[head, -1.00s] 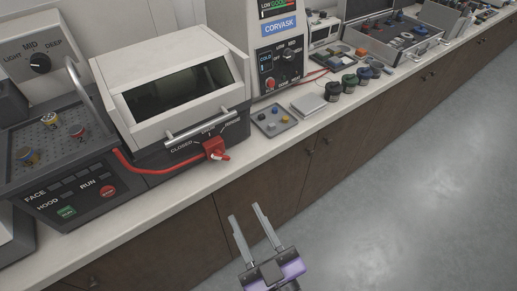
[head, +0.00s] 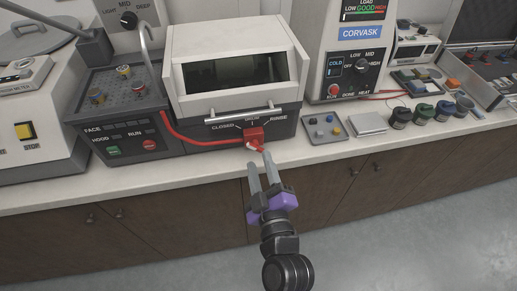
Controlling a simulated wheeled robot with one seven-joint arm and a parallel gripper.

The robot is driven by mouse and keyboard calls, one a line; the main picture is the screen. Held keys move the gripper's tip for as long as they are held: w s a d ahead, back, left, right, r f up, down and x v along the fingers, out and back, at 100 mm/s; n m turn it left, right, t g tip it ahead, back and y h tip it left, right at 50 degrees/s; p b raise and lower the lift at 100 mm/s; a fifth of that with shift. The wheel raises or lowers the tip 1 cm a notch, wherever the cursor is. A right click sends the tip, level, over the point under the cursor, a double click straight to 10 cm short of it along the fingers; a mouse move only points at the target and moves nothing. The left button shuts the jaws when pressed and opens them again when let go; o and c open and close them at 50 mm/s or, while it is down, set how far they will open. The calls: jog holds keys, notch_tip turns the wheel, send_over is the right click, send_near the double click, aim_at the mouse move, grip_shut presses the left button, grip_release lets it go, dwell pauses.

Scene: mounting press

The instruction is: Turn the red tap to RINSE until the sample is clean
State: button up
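The red tap (head: 254,136) sits on the front of the white cabinet (head: 185,80), under its bar handle. Labels CLOSED, to the left, and RINSE (head: 278,118), to the right, are on the panel around it; a middle label is too small to read surely. Which label the tap points to I cannot tell. My gripper (head: 260,160) is just below the tap in the head view, its two grey fingers apart and pointing up toward it. The fingertips are close to the tap's lower end; contact is unclear. No sample shows clearly behind the cabinet's dark window (head: 235,73).
A red hose (head: 190,139) runs left from the tap. A grey tray with small coloured pieces (head: 323,130) and a flat pale block (head: 367,124) lie to the right. The CORVASK press (head: 345,65) stands behind them. The floor in front of the counter is clear.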

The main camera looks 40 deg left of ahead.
aim_at(255, 150)
jog(key=shift+x, duration=2.25)
grip_shut()
